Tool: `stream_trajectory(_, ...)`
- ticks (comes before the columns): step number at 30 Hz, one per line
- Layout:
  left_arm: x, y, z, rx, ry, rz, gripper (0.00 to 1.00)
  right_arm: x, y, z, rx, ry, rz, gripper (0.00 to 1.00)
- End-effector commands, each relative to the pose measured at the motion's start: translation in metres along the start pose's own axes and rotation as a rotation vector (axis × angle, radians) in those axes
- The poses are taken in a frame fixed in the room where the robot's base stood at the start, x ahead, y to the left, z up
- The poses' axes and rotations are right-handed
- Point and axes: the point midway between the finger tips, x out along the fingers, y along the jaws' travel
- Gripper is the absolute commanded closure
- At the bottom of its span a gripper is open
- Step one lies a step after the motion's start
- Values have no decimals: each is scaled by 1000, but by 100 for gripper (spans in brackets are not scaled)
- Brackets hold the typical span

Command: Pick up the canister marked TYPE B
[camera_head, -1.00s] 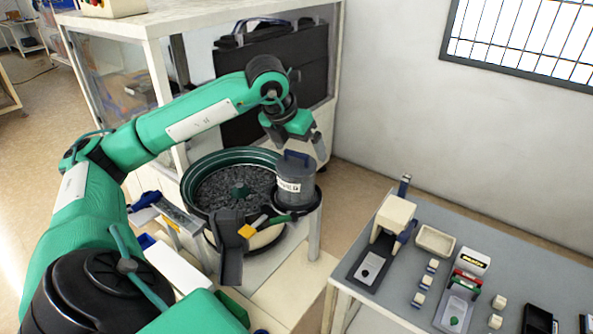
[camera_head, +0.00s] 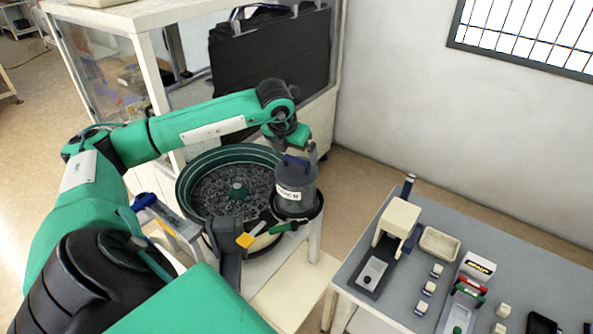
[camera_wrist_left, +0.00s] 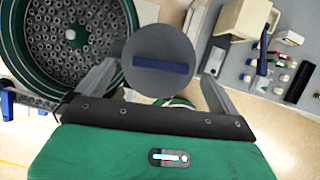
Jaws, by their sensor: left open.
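A grey canister (camera_head: 296,192) with a blue handle on its lid and a white label stands upright in a dark round holder at the right of the bowl feeder. The label's writing is too blurred to read surely. My left gripper (camera_head: 299,156) is open just above the canister, pointing down. In the left wrist view the canister's round lid (camera_wrist_left: 145,82) with its blue bar handle lies between the two spread fingers of the left gripper (camera_wrist_left: 160,72). Contact cannot be made out. My right gripper is not in view.
The green bowl feeder (camera_head: 186,188), full of small grey parts, is left of the canister. A grey table (camera_head: 410,275) at the right holds a beige device (camera_head: 399,217), a tray (camera_head: 440,244) and small blocks. A glass-sided cabinet (camera_head: 105,75) stands behind the arm.

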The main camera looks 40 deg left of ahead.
Motion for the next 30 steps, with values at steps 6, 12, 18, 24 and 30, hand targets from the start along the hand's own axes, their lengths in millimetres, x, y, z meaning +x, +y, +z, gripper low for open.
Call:
stream_trajectory(6, 17, 0, 1, -1, 5, 0, 2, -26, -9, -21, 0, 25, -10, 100)
stream_trajectory(12, 41, -1, 1, -1, 2, -1, 2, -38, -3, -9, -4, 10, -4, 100)
stream_trajectory(18, 49, 0, 0, 0, 1, 0, 2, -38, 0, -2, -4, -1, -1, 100)
stream_trajectory(24, 49, 0, 0, 0, 1, 0, 18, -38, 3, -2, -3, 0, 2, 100)
stream_trajectory(30, 48, 0, 0, 0, 1, 0, 57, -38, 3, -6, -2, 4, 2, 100)
